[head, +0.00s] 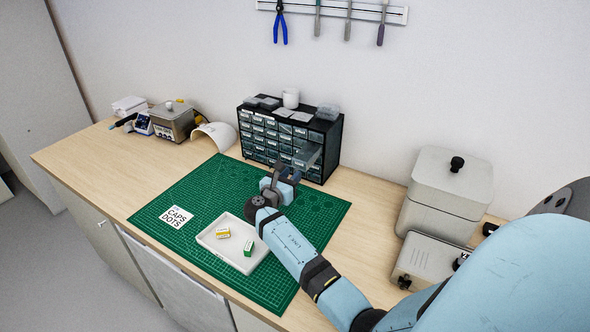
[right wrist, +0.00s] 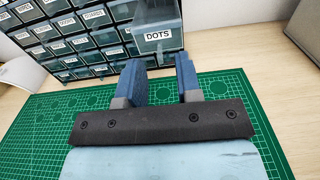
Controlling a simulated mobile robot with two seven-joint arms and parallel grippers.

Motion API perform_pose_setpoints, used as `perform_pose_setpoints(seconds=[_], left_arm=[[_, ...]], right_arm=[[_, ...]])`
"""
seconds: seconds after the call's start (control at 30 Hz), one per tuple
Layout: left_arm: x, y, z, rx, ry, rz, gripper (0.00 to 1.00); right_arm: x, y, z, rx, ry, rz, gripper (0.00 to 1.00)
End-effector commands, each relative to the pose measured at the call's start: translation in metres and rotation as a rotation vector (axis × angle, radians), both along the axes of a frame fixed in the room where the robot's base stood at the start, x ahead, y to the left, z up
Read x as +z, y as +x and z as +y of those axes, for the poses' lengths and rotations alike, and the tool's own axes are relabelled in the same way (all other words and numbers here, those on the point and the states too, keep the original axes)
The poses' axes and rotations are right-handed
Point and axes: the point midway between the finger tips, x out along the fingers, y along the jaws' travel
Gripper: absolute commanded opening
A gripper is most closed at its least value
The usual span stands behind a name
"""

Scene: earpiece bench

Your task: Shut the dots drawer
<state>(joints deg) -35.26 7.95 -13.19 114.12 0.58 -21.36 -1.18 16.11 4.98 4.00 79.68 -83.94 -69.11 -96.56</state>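The dots drawer (head: 309,155) sticks out from the front of the black drawer cabinet (head: 329,149), near its right side. In the right wrist view its front (right wrist: 157,38) faces me with a white DOTS label, above and beyond my fingertips. My right gripper (head: 284,178) is in front of the cabinet, over the far part of the green mat. In the right wrist view its two blue fingers (right wrist: 161,72) stand apart with nothing between them. They look apart from the drawer front. My left gripper is not in view.
The green cutting mat (head: 200,190) carries a CAPS DOTS card (head: 176,216) and a white tray (head: 212,243) holding a yellow and a green box. A grey lidded container (head: 446,190) stands at right.

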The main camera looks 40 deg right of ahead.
Motion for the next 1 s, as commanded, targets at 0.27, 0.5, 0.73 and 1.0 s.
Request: perform_pose_setpoints(seconds=[0.27,0.5,0.73,1.0], left_arm=[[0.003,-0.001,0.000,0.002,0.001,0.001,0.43],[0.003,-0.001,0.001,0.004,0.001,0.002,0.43],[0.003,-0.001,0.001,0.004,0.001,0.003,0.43],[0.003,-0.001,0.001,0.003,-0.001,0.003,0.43]], right_arm=[[0.000,0.007,-0.025,0.000,0.000,0.000,0.32],[0.000,0.008,-0.026,0.000,0.000,0.000,0.32],[0.000,0.007,-0.026,0.000,0.000,0.000,0.00],[0.000,0.010,-0.036,-0.002,-0.003,0.000,0.00]])
